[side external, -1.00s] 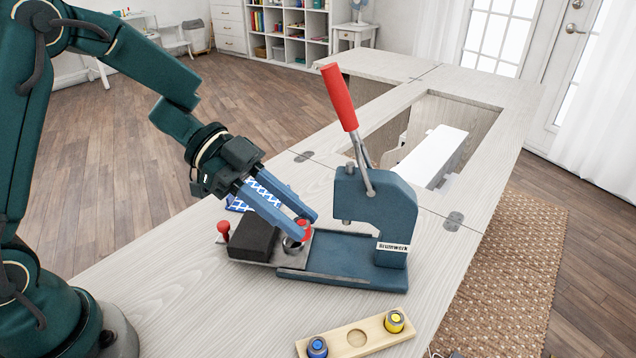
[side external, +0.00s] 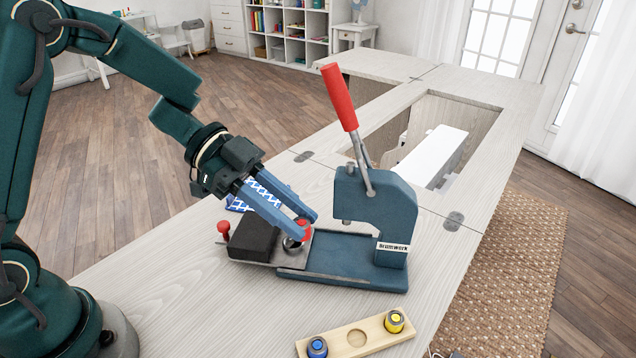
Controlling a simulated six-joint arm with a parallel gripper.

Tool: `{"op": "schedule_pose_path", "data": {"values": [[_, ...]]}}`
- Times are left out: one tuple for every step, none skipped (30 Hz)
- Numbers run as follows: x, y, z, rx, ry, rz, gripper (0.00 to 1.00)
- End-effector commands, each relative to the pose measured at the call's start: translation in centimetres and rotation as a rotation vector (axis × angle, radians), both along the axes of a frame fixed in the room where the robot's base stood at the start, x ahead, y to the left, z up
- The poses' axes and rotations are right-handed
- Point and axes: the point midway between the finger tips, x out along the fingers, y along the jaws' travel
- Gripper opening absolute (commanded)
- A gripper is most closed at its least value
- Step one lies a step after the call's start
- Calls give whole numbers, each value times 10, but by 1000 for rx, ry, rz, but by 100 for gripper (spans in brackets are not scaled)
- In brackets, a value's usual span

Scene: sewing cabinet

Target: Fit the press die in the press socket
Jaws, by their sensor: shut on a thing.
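My gripper (side external: 303,220) is shut on a red-topped piece, seemingly the press die (side external: 305,231), at the right end of the metal plate on the press's left side. The fingers cover much of the die. A round metal edge (side external: 291,243) shows just below the fingertips, seemingly the press socket. I cannot tell whether the die is seated in it or just above it. The blue press (side external: 345,258) stands on the table to the right, its red lever (side external: 339,97) raised and its ram above the base.
The table's front left is clear.

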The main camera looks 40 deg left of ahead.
Motion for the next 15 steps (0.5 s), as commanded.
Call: {"op": "schedule_pose_path", "data": {"values": [[0, 0, 0, 0, 0, 0, 0], [0, 0, 0, -1, 0, 0, 0], [0, 0, 0, -2, 0, -3, 0], [0, 0, 1, -1, -4, -6, 0], [1, 0, 2, -1, -9, -14, 0], [2, 1, 2, -2, -12, -20, 0], [4, 2, 3, -3, -18, -25, 0], [6, 4, 2, -2, -20, -30, 0], [10, 9, 0, -1, -24, -33, 0], [13, 12, -1, -1, -25, -37, 0], [17, 16, -4, 0, -26, -37, 0], [21, 21, -6, 0, -27, -37, 0], [24, 26, -9, 1, -24, -37, 0], [27, 30, -12, 2, -25, -36, 0], [30, 36, -16, 2, -23, -32, 0]]}}
